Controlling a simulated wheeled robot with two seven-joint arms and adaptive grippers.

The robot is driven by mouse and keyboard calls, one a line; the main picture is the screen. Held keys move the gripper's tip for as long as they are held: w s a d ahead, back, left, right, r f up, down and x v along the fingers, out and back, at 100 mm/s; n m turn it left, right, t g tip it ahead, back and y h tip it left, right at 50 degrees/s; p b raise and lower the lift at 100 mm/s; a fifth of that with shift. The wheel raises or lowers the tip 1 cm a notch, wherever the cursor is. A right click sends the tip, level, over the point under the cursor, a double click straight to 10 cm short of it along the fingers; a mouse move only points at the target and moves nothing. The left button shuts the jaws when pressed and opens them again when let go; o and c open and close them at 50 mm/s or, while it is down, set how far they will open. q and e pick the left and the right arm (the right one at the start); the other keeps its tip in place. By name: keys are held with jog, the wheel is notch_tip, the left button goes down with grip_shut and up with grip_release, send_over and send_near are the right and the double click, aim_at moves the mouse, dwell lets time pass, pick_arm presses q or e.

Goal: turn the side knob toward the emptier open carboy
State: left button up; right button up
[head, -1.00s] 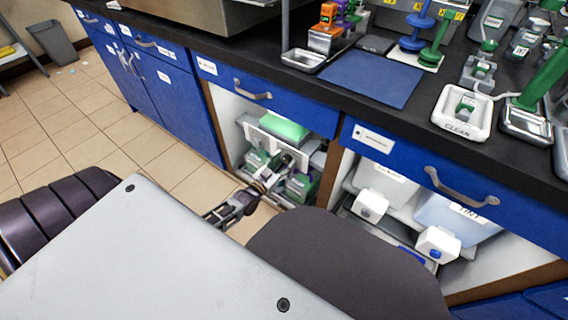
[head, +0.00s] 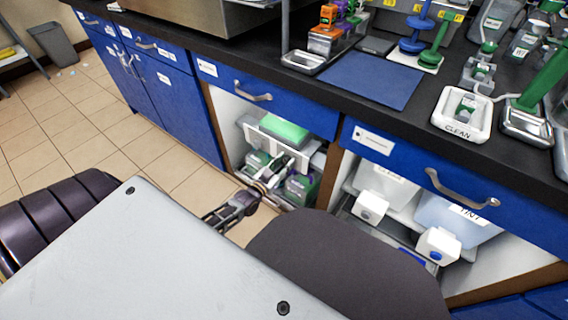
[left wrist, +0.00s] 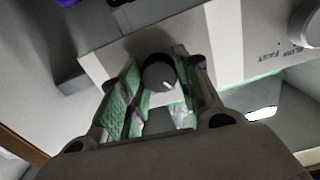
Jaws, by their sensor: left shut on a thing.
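My left gripper (left wrist: 160,88) is shut on the knob, with one green-padded finger on each side. In the head view the same gripper (head: 284,168) reaches into the open left cabinet bay, low in front of the white unit (head: 292,150). Green-marked containers (head: 300,188) stand below it on both sides, partly hidden; I cannot tell their fill levels. My right gripper is not in view.
The right bay holds a whitish container (head: 388,184) and a bluish one (head: 450,212), with white boxes in front. Blue drawers and a dark counter (head: 300,75) overhang the bays.

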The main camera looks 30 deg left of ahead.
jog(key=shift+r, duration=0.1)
pick_arm(q)
jog(key=shift+m+p, duration=0.8)
jog(key=shift+p, duration=0.25)
jog(key=shift+d+m+p, duration=0.1)
jog(key=shift+m+p, duration=1)
jog(key=m+p, duration=0.2)
jog(key=m, duration=0.2)
jog(key=shift+m+p, duration=0.3)
jog(key=shift+p, duration=0.1)
jog(key=shift+m, duration=0.4)
jog(key=m+p, duration=0.1)
jog(key=m, duration=0.1)
jog(key=shift+d+f+m, duration=0.1)
jog(key=shift+m, duration=1.7)
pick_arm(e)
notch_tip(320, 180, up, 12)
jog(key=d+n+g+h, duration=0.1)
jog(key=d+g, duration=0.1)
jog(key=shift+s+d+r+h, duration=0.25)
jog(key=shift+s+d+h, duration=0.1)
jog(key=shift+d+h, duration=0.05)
pick_arm(q)
jog(key=shift+f, duration=0.1)
jog(key=o, duration=1)
